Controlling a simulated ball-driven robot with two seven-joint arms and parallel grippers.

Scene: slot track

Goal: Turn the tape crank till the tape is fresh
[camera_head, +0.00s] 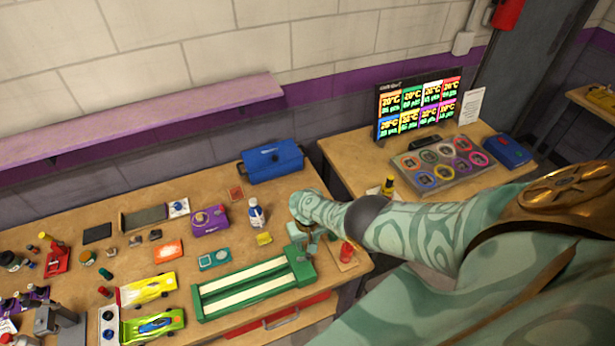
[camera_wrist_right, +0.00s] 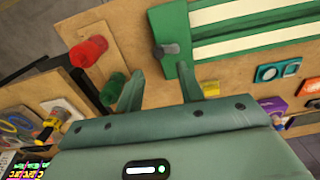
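The green tape holder (camera_head: 208,302) lies on the wooden table, with two long cream tape strips (camera_head: 245,280) along it. In the right wrist view its green end block (camera_wrist_right: 180,28) and a strip (camera_wrist_right: 245,40) show. A small dark grey knob (camera_wrist_right: 165,48), which looks like the crank handle, sticks out from that block. My right gripper (camera_head: 306,242) is over the table's right end, by the end block. In the wrist view its two fingers (camera_wrist_right: 160,72) are apart, with the knob just beyond and between their tips; I see no contact. My left gripper is not in view.
A red cylinder (camera_head: 347,252) and a green one (camera_wrist_right: 113,88) stand close beside the right gripper. A blue toolbox (camera_head: 272,162), a white bottle (camera_head: 256,214) and a yellow block (camera_head: 264,238) stand behind the holder. Toy cars (camera_head: 152,326) lie at its left.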

